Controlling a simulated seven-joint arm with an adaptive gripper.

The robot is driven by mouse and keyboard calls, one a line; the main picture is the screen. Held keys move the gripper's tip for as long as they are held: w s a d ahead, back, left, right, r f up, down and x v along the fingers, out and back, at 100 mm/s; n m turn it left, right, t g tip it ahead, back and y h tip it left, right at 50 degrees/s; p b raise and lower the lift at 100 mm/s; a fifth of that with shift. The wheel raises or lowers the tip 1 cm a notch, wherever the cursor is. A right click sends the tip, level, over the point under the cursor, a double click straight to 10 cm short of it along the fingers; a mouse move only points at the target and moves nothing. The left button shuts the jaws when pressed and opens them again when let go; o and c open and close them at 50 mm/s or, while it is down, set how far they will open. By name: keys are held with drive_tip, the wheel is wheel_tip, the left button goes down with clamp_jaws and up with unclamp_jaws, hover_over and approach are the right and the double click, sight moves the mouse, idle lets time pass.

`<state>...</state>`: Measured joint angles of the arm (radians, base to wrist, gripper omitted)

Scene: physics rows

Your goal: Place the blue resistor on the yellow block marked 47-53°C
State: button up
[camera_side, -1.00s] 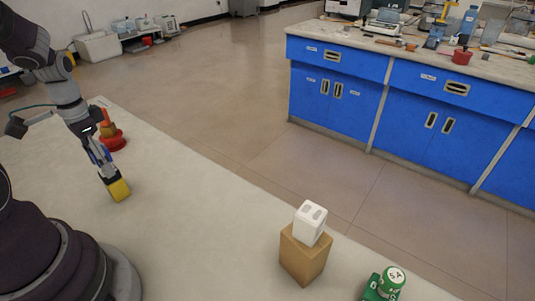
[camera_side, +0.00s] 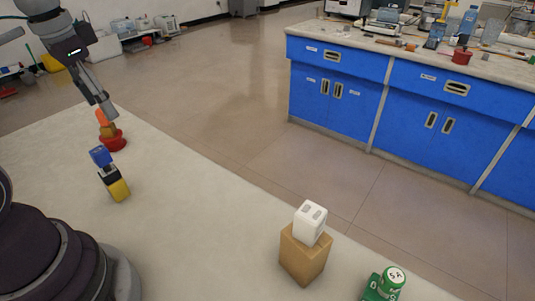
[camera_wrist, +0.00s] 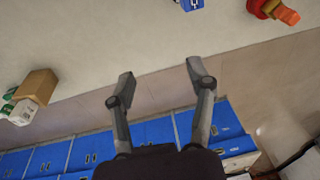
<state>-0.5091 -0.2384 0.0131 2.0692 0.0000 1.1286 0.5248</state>
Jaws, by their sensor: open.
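The yellow block (camera_side: 119,190) stands on the pale table at the left in the side view. A black piece (camera_side: 109,174) sits on it, and a blue piece (camera_side: 100,156), apparently the blue resistor, is on top, leaning a little left. The blue piece also shows at the top edge of the wrist view (camera_wrist: 191,4). No marking on the yellow block is readable. My gripper (camera_side: 106,108) is above and behind the stack, apart from it. In the wrist view my gripper (camera_wrist: 161,78) has its two fingers spread with nothing between them.
A red and orange stack (camera_side: 110,135) stands close behind the yellow block, near my gripper. A brown block (camera_side: 303,259) with a white block (camera_side: 310,222) on it stands at the right, beside green pieces (camera_side: 390,281). The middle of the table is clear.

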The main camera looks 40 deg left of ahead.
drive_tip(key=d+t+h, duration=0.1)
drive_tip(key=d+t, duration=0.2)
drive_tip(key=d, duration=0.7)
drive_tip(key=shift+s+t, duration=0.4)
drive_tip(key=shift+f, duration=0.1)
